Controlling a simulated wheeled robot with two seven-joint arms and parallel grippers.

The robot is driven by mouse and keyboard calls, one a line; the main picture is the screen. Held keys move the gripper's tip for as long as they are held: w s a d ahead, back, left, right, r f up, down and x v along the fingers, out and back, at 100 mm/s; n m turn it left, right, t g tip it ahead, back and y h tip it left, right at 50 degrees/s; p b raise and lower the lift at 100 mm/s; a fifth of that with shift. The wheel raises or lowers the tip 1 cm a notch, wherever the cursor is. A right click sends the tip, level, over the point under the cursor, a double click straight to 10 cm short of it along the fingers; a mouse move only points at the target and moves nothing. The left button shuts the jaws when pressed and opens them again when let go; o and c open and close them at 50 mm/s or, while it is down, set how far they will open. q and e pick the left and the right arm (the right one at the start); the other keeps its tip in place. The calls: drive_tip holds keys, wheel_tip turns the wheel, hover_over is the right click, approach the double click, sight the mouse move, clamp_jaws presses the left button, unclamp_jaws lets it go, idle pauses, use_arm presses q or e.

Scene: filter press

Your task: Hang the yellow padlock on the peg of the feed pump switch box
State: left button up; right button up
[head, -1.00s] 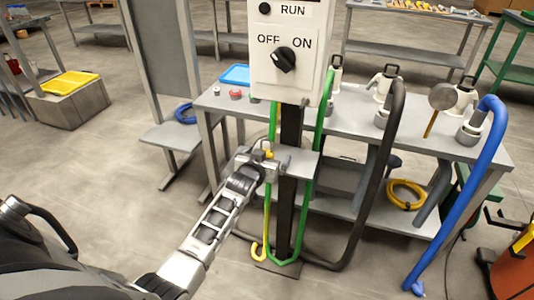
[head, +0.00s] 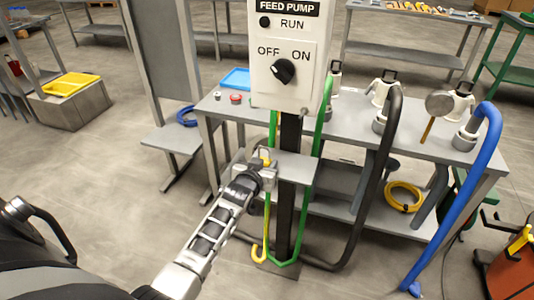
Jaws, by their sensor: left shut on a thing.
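The feed pump switch box (head: 290,55) is a white box on a dark post, labelled FEED PUMP, with a black rotary knob (head: 282,71) below the words OFF and ON. I cannot make out its peg clearly. My left gripper (head: 265,163) is below the box, at the small grey shelf (head: 298,168) on the post. It is shut on the yellow padlock (head: 265,160), of which only a small yellow part and the shackle above it show between the fingers. My right gripper is not in view.
Green hoses (head: 321,125) hang beside the post, close to my left gripper. Behind stands a grey bench (head: 350,130) with white valve fittings, a black hose (head: 385,140) and a blue hose (head: 465,195).

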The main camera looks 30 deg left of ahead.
use_arm(q)
drive_tip(key=s+r+p, duration=0.1)
drive_tip(key=s+p, duration=0.1)
drive_tip(key=s+d+r+p, duration=0.1)
drive_tip(key=p, duration=0.1)
drive_tip(key=shift+s+r, duration=0.35)
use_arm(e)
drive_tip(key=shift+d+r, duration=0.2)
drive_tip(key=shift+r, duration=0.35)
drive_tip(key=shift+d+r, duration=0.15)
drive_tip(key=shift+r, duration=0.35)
